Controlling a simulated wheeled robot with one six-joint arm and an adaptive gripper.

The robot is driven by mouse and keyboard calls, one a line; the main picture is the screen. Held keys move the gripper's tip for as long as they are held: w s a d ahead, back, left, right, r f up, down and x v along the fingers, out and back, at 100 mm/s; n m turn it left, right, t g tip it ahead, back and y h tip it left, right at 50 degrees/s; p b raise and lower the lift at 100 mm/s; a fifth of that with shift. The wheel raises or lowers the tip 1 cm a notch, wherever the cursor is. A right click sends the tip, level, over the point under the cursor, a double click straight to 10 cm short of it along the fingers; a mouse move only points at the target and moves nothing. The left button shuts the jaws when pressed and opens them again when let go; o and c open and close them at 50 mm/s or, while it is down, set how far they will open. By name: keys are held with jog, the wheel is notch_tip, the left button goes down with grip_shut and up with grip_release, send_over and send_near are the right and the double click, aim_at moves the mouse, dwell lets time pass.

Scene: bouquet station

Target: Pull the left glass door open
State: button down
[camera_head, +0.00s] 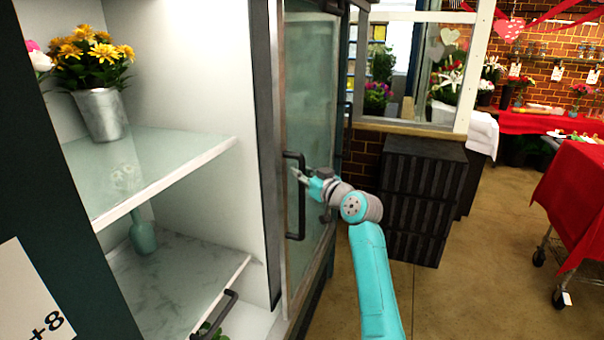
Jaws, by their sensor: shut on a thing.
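The glass door (315,110) stands right of the open white shelves and is seen at a steep angle. My gripper (298,175) reaches in from the right and is shut on the handle's upper half. My gripper's fingers partly hide the bar there.
Open shelves (165,165) at left hold yellow flowers in a metal pot (102,114) and a green vase (142,232). Black stacked crates (422,200) stand behind my arm at right. A red-draped cart (575,205) is at far right. Floor (485,270) between them is clear.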

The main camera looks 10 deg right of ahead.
jog(key=c, duration=1.3)
grip_release()
jog(key=shift+s, duration=0.1)
jog(key=v, duration=1.2)
jog(key=shift+f, duration=0.1)
